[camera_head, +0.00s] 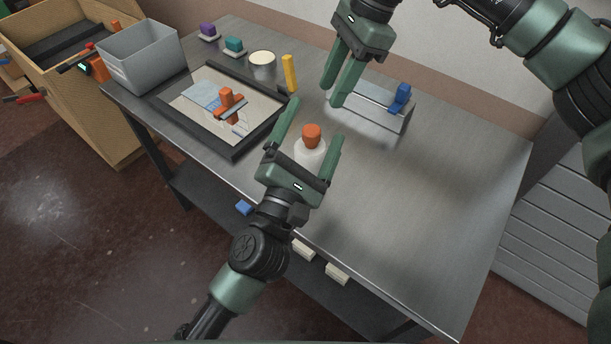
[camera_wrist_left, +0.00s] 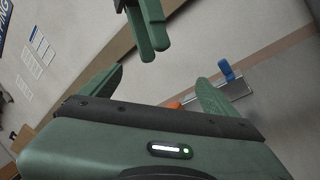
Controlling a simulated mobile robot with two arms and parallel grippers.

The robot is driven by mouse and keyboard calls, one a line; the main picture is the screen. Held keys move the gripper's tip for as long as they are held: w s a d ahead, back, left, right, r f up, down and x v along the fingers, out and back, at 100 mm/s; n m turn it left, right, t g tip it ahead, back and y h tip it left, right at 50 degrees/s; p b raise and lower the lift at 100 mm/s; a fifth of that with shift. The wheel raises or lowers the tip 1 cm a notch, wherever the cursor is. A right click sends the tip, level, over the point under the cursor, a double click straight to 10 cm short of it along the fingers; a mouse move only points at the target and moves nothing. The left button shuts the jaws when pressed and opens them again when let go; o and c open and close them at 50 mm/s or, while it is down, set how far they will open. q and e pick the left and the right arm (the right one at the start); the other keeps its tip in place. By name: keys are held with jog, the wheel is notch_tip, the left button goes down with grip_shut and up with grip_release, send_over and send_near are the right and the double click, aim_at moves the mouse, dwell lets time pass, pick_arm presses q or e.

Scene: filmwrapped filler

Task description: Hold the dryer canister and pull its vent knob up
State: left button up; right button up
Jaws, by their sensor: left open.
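The dryer canister (camera_head: 311,154) is a white cylinder with an orange vent knob (camera_head: 312,136) on top, upright near the table's front edge. My left gripper (camera_head: 315,121) is open, with one finger on each side of the canister. Whether the fingers touch it, I cannot tell. My right gripper (camera_head: 332,94) is above and behind the canister, apart from it, with its fingers pointing down and a gap between them. The left wrist view shows a sliver of the orange knob (camera_wrist_left: 175,105) above the gripper body, and the right gripper (camera_wrist_left: 153,52) overhead.
A grey rack with a blue clip (camera_head: 400,98) stands behind the canister. A black-framed tray (camera_head: 236,152) with an orange tool lies to the left, near a yellow stick (camera_head: 290,73), a round tin (camera_head: 262,62) and a grey bin (camera_head: 142,60). The table's right side is clear.

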aim_at(314, 150)
pick_arm(q)
jog(key=f+n+y, duration=0.1)
jog(key=f+n, duration=0.2)
jog(key=f, duration=0.1)
jog(key=a+f+n+g+y, duration=0.1)
jog(key=f+n, duration=0.3)
jog(key=f+n+y, duration=0.1)
jog(key=f+n, duration=0.2)
jog(key=f, duration=0.1)
jog(key=shift+s+a+f+g+y, duration=0.2)
jog(key=shift+s+f+g+y, duration=0.1)
jog(key=shift+s+f+g, duration=0.1)
jog(key=shift+w+f+n, duration=0.1)
jog(key=shift+n, duration=0.3)
jog(key=x, duration=0.7)
jog(key=shift+w, duration=0.35)
